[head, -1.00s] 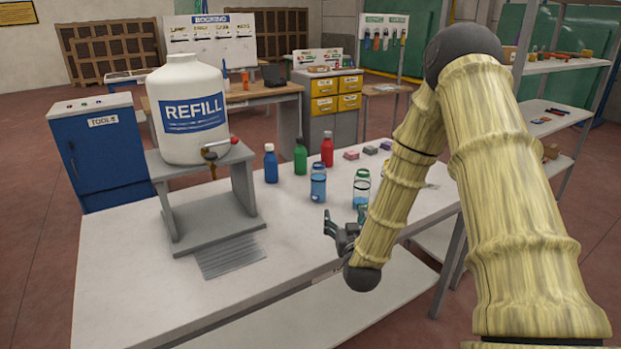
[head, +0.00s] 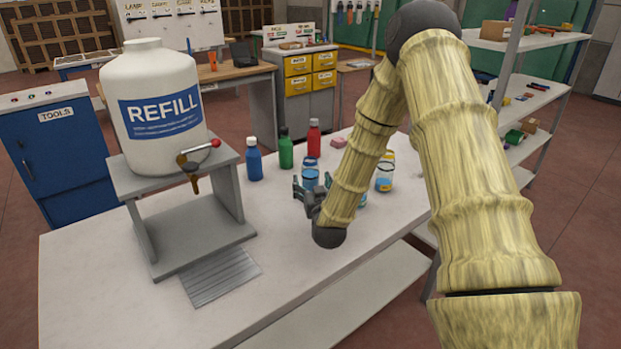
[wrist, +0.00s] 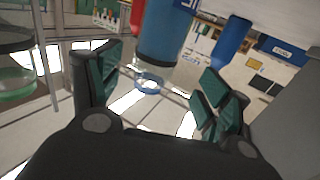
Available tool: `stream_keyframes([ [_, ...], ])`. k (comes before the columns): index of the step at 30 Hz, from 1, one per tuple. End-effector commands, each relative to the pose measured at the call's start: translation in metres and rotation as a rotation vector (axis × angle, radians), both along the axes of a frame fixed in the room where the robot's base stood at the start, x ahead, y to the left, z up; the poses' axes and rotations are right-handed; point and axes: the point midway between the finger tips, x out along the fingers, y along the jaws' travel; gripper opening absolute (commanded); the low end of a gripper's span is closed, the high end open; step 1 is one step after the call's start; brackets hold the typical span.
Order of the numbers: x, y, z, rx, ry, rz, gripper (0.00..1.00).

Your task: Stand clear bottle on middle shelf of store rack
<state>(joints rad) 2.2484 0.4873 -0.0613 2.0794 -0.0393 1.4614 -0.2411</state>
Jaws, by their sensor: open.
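A see-through bottle with blue contents (head: 310,178) stands on the workbench (head: 290,255). My gripper (head: 312,188) is open just in front of it, its fingers toward the bottle and apart from each other. In the wrist view, a blue see-through body (wrist: 158,42) shows beyond and between the spread fingers (wrist: 155,95); I cannot tell whether it touches them. Another see-through bottle (head: 361,200) is mostly hidden behind my arm. The store rack is at the right, with its middle shelf (head: 535,92) holding several small items.
Blue (head: 254,162), green (head: 286,150) and red (head: 314,140) bottles stand behind. A labelled clear container (head: 384,178) is right of my forearm. The refill jug (head: 155,105) on its grey stand (head: 190,235) is at left.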

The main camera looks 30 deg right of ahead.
Motion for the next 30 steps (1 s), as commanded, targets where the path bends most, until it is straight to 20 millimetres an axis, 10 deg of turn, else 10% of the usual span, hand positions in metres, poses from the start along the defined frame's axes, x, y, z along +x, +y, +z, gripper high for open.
stream_keyframes([
  [28,0.055,-0.033,0.002,0.000,0.000,-0.004,0.78],
  [30,0.054,-0.033,0.002,0.000,0.000,-0.004,0.67],
])
